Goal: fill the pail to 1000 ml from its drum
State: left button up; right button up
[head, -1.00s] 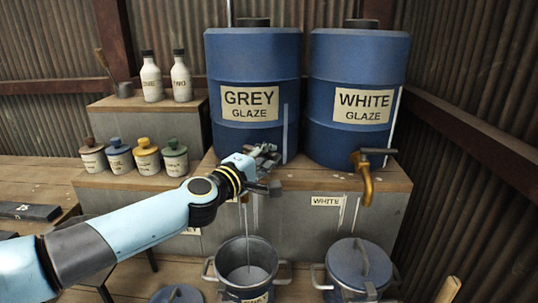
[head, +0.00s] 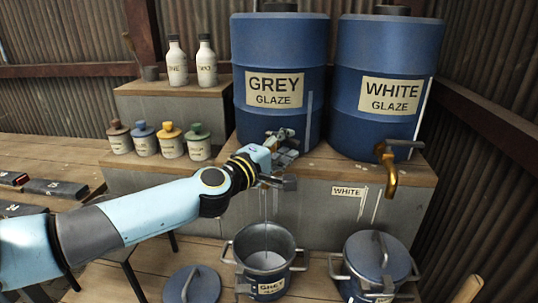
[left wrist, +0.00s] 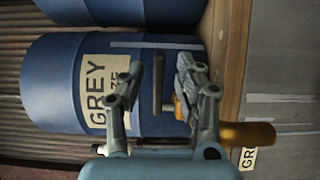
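The open metal pail (head: 283,252), labelled GREY GLAZE, stands on the floor boards below the blue grey-glaze drum (head: 255,55), with pale grey inside it. My left gripper (head: 285,165) is at this drum's tap. In the left wrist view, its two fingers (left wrist: 162,85) are apart, one on either side of the dark tap handle (left wrist: 158,85); I cannot tell whether they touch it. The brass spout (left wrist: 248,135) shows beside the gripper. Thin vertical lines run between tap and pail; I cannot tell whether they are a stream. My right gripper is not in view.
The white-glaze drum (head: 387,50) with its brass tap (head: 390,175) stands on the right, above a lidded pail (head: 378,255). A loose lid (head: 192,286) lies left of the open pail. Jars and bottles (head: 177,65) stand at the left on steps.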

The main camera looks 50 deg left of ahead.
pick_arm(q)
jog(key=s+d, duration=0.1)
jog(key=s, duration=0.8)
jog(key=shift+s+d, duration=0.25)
jog(key=shift+s, duration=0.1)
jog(key=shift+c, duration=0.2)
